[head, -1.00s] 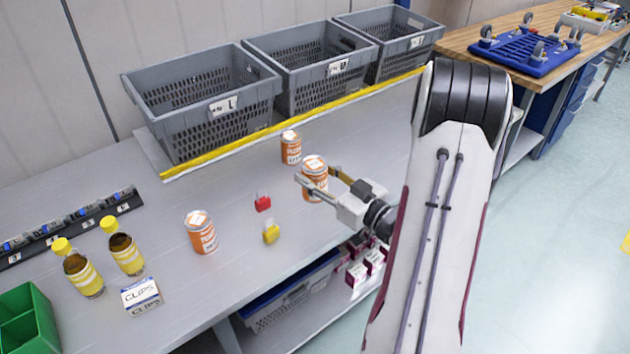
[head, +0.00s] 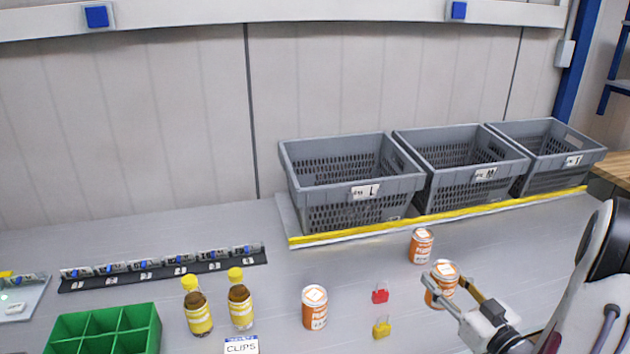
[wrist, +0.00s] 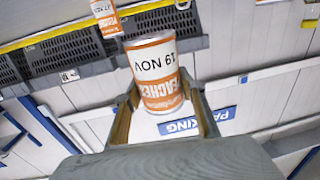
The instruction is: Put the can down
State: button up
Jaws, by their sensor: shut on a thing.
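My gripper (head: 458,297) is shut on an orange and white can (head: 441,282), with a finger on either side of it. The can is at the right of the table in the head view. It also shows between the fingers in the wrist view (wrist: 153,68), where its label reads upside down. I cannot tell whether its base touches the table. A second like can (head: 421,246) stands behind it, nearer the bins. A third can (head: 315,308) stands to the left on the table.
Grey bins (head: 352,187) stand in a row at the back behind a yellow-edged strip (head: 400,228). Red (head: 380,294) and yellow (head: 382,328) padlock-like items lie left of my gripper. Two yellow-capped bottles (head: 241,305), a clips box (head: 242,345) and a green divided box (head: 108,322) are further left.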

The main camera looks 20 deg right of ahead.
jog(key=w+d+m+h, duration=0.3)
jog(key=w+m+h, duration=0.1)
jog(key=w+h, duration=0.15)
jog(key=w+a+n+y, duration=0.1)
jog(key=w+a, duration=0.3)
jog(key=a, duration=0.7)
jog(key=w+a+n+y, duration=0.1)
jog(key=w+a, duration=0.3)
jog(key=a, duration=0.7)
jog(key=shift+r+n+y, duration=0.35)
jog(key=shift+n+y, duration=0.05)
jog(key=shift+y, duration=0.45)
jog(key=shift+d, duration=0.1)
